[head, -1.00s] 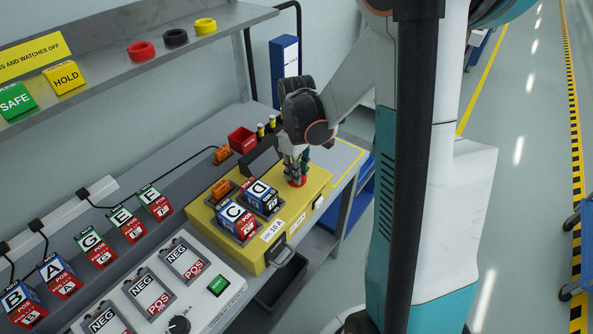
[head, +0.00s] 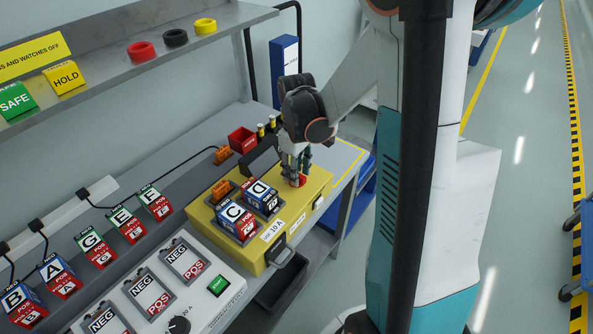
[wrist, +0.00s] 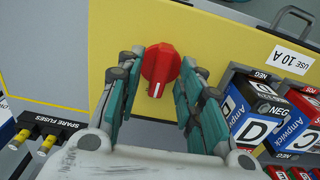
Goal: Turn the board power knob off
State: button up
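The red power knob (wrist: 160,66) sits on the yellow board (wrist: 218,50), with a white mark line on its lower part in the wrist view. In the head view the knob (head: 300,181) shows at the far right end of the yellow board (head: 318,182), partly hidden by my gripper. My gripper (wrist: 155,82) is open, with one finger on each side of the knob. A gap shows between the knob and the left finger; the right finger is closer, and I cannot tell whether it touches. In the head view my gripper (head: 294,172) points down over the knob.
Blue-and-red batteries C (head: 230,214) and D (head: 262,194) stand in the board's bays beside the knob. A red bin (head: 242,140) and spare fuses (wrist: 46,144) lie behind. A grey panel (head: 232,290) with empty bays is at the front left.

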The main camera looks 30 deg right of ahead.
notch_tip(320, 180, up, 12)
jog(key=shift+f, duration=0.2)
dwell(0.6)
